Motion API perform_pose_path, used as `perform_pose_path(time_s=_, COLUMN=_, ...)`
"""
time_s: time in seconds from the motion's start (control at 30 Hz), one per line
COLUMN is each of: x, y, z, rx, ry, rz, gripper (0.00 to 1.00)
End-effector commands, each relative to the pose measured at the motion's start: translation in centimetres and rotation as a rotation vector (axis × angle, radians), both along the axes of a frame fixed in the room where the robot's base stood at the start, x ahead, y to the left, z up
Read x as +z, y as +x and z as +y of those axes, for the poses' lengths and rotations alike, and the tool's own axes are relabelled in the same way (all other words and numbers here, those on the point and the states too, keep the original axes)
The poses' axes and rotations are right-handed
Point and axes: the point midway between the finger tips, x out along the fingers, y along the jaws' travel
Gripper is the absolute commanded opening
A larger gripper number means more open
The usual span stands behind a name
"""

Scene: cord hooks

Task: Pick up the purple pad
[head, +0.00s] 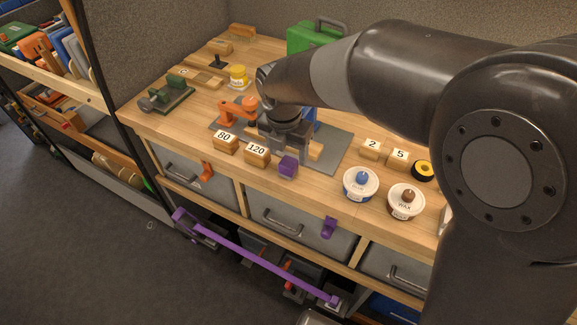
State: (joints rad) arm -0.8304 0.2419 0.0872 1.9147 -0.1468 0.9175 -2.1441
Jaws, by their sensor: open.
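The purple pad (288,167) is a small dark purple block on the wooden bench top, near its front edge, right of the block marked 120 (257,153). My gripper (283,150) points down over the bench just behind the pad, with its jaws open. It looks close to the pad, but I cannot tell whether they touch. Part of the grey mat (335,150) behind is hidden by my arm.
The block marked 80 (224,143) and an orange tool (238,110) lie to the left. Blue (361,184) and brown-knobbed tubs (406,201) stand right. A purple hook (328,228) and a long purple bar (255,257) are at the bench front.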

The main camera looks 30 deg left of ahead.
Motion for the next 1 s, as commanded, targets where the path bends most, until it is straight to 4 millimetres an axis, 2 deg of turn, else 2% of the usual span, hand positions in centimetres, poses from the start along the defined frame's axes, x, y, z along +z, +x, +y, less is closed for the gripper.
perform_pose_path(time_s=0.3, x=-4.2, y=0.1, z=-0.1, rx=-0.001, ry=-0.003, rz=0.002, gripper=0.62)
perform_pose_path(time_s=0.4, x=-5.1, y=0.2, z=-0.1, rx=-0.002, ry=-0.001, rz=0.001, gripper=0.62)
perform_pose_path(time_s=0.67, x=-5.3, y=0.3, z=-0.1, rx=-0.002, ry=0.000, rz=0.000, gripper=0.62)
perform_pose_path(time_s=1.0, x=-5.3, y=0.3, z=-0.1, rx=-0.003, ry=0.000, rz=0.000, gripper=0.35)
